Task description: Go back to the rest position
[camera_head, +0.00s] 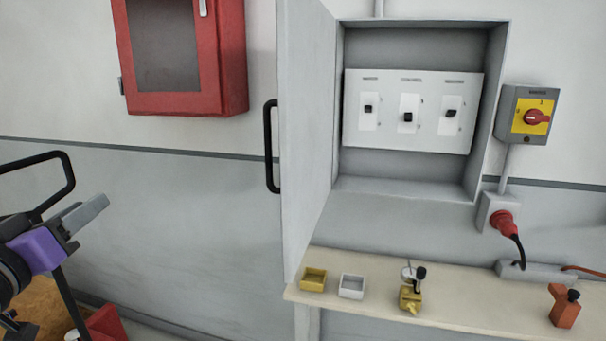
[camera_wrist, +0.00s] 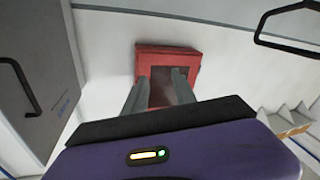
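My gripper (camera_head: 92,212) is at the left side of the head view, with a purple body and grey fingers. It is raised in front of the wall, well to the left of the open electrical cabinet. In the wrist view its two fingers (camera_wrist: 158,88) stand apart with nothing held between them. The red wall box (camera_wrist: 168,62) shows beyond and between the fingers, and it does not touch them. The same red wall box (camera_head: 185,55) hangs at the upper left in the head view.
The cabinet door (camera_head: 302,130) stands open with a black handle. Three switches sit on a white panel (camera_head: 460,90). A shelf (camera_head: 370,306) below holds small trays and fittings. A black tubular handle (camera_head: 65,165) is close beside my gripper. The wall between gripper and door is clear.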

